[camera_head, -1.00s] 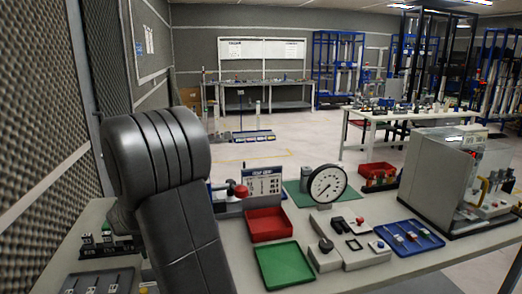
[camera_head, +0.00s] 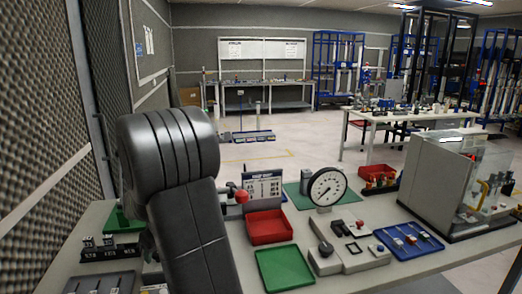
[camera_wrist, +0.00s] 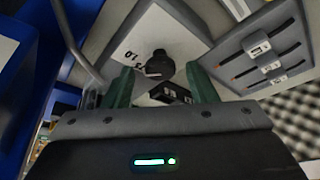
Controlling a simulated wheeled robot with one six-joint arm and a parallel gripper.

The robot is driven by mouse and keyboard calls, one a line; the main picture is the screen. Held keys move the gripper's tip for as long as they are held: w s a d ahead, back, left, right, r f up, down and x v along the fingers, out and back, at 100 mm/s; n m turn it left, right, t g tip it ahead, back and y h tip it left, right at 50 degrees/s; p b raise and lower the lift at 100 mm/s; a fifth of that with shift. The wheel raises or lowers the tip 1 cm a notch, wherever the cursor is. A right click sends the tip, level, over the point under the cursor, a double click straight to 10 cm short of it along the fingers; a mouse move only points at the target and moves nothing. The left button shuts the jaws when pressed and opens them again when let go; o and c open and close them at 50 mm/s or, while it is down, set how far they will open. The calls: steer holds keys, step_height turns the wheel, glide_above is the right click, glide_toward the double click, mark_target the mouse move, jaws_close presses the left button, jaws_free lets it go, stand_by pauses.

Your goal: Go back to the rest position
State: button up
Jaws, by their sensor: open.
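My gripper (camera_wrist: 161,84) shows in the wrist view as two green fingers spread apart, open. A black round knob-like piece (camera_wrist: 160,63) appears in the gap beyond the fingertips, over a pale plate with dark markings (camera_wrist: 150,38). Nothing is visibly clamped, and I cannot tell how far the piece is from the fingers. In the head view my dark grey arm stands at the left of the bench, and the gripper is hidden behind it. No rest position marker shows.
The bench holds a red tray (camera_head: 270,227), a green tray (camera_head: 285,268), a dial gauge (camera_head: 327,187), a blue tray (camera_head: 409,238) and a grey machine (camera_head: 440,180). Black blocks (camera_head: 108,247) and a grey tray (camera_head: 100,284) lie left of my arm. Open floor lies behind the bench.

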steer(key=v, duration=1.1)
steer(key=shift+s+f, duration=0.1)
